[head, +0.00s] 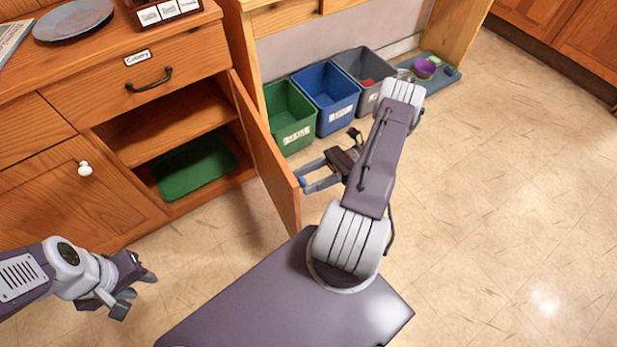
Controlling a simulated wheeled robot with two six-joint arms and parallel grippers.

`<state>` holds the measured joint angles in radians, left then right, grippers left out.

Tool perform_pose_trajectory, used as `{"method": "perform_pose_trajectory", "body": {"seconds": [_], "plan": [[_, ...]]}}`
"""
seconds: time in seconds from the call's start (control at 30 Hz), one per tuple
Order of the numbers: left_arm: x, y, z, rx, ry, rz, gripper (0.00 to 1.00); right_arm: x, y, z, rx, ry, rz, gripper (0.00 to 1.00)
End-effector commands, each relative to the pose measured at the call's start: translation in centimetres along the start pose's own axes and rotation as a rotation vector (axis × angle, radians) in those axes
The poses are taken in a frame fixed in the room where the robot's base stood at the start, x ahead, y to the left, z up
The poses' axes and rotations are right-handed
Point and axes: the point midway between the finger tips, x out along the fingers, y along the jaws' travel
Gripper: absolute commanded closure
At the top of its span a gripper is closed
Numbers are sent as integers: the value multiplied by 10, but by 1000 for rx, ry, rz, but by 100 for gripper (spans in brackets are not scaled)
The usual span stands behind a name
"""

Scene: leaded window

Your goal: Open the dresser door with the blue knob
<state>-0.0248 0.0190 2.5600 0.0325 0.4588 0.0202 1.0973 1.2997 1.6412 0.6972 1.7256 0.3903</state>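The dresser door (267,155) with the blue knob (301,182) is swung wide open, standing out from the dresser front. My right gripper (303,181) is at the door's free edge, one finger on each side of the blue knob. I cannot tell whether the fingers press on the knob. My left gripper (134,294) is open and empty at the lower left, above the floor and apart from the dresser.
Inside the opened cupboard lies a green tray (195,165). A closed door with a white knob (85,169) is at the left. Green (290,118), blue (326,97) and grey (366,77) bins stand behind the open door. The floor (500,210) at the right is clear.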

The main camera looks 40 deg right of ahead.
Motion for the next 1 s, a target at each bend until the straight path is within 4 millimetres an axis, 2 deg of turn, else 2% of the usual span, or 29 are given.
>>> {"method": "perform_pose_trajectory", "body": {"seconds": [0.17,0.4,0.53,0.7,1.0], "plan": [[-3,0,0,0,0,0,64,-16,0,0,-1,0,-3,46],[-6,0,-1,0,0,0,64,-66,0,-1,-2,1,-3,46],[-4,0,0,0,0,0,64,-83,-1,-1,-1,1,-1,46],[-4,0,0,0,0,0,64,-91,0,0,0,0,0,46],[-4,0,0,0,0,0,64,-91,0,0,0,0,0,46]]}}
